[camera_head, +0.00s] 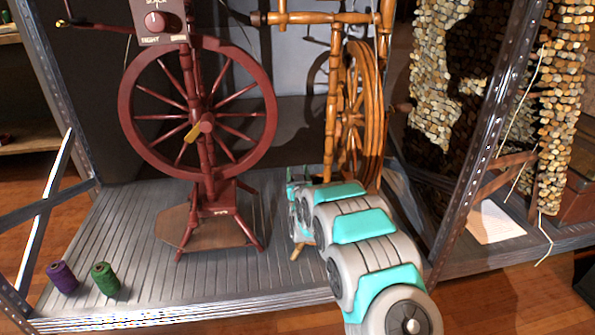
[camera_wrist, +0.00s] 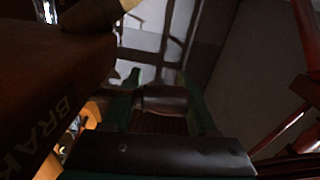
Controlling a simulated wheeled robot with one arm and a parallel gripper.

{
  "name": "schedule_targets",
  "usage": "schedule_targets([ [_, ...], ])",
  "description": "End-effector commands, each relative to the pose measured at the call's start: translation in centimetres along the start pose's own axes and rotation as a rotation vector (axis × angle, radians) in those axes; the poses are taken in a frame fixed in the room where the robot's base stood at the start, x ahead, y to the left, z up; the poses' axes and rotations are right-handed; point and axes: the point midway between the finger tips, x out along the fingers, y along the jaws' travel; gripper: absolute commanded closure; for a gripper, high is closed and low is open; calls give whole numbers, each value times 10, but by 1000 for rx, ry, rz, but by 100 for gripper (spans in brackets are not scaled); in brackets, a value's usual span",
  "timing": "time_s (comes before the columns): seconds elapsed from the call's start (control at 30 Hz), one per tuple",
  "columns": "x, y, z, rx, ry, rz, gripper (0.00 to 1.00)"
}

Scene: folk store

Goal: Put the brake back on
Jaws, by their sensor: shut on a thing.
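A dark red spinning wheel (camera_head: 197,100) stands upright on the shelf in the head view, with a yellow lever (camera_head: 193,133) at its hub. In the wrist view a brown board (camera_wrist: 42,95) at the left bears the letters "BRAK", cut off by the frame. My gripper (camera_wrist: 162,125) shows there as dark pads between green sides, close beside the board.
A panel (camera_head: 159,20) with a red knob and the word "TIGHT" tops the red wheel. An orange wooden spinning wheel (camera_head: 369,110) stands behind my arm. Purple (camera_head: 62,278) and green (camera_head: 105,279) spools stand front left. Metal posts (camera_head: 492,130) frame the shelf.

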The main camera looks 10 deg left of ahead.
Motion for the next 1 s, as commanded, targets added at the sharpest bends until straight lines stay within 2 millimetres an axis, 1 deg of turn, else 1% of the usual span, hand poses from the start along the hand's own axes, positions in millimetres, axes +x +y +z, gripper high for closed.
schedule_targets([
  [0.03, 0, 0, -1, 1, 1, 1, 100],
  [0.07, 0, 0, -1, 1, 1, 1, 40],
  [0.3, 0, 0, 0, 2, 1, 0, 13],
  [0.33, 0, 0, 0, 2, 0, 0, 11],
  [0.63, 0, 0, -3, 2, 1, 0, 11],
  [0.77, 0, 1, -17, 2, 3, 0, 11],
  [0.9, -2, 3, -40, 2, 2, -1, 11],
  [1.0, -18, 4, -38, 2, 0, 0, 11],
])
